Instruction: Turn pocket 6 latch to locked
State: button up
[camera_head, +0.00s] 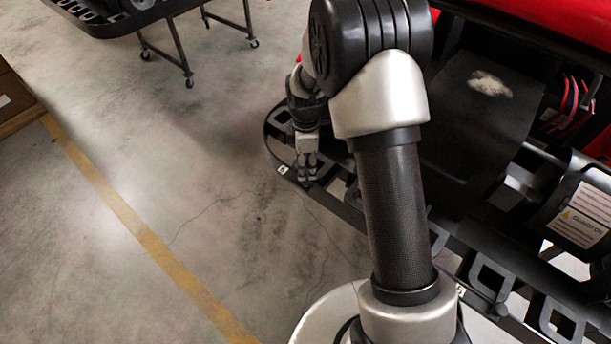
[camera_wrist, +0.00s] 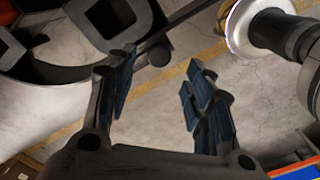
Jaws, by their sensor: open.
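My gripper (camera_head: 306,172) points down at the far left corner of the kart's black side rail (camera_head: 352,213). The rail's square-holed black frame (camera_wrist: 72,45) fills the upper left of that view. A small dark round knob (camera_wrist: 160,56) shows just beyond the fingertips, apart from them as far as I can see. I cannot tell whether it is the pocket 6 latch. No pocket number is legible, and the latch's position cannot be told.
A small white marker tag (camera_head: 284,170) sits on the rail corner beside my gripper. More square pockets (camera_head: 490,278) run along the rail at lower right. A wheeled stand (camera_head: 180,62) is at the back. Open concrete floor (camera_head: 130,130) lies left, with a yellow line (camera_head: 140,227).

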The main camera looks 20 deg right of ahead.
notch_tip(320, 180, down, 6)
jog(key=shift+r+b, duration=0.15)
jog(key=shift+b, duration=0.3)
jog(key=shift+c, duration=0.4)
jog(key=c, duration=1)
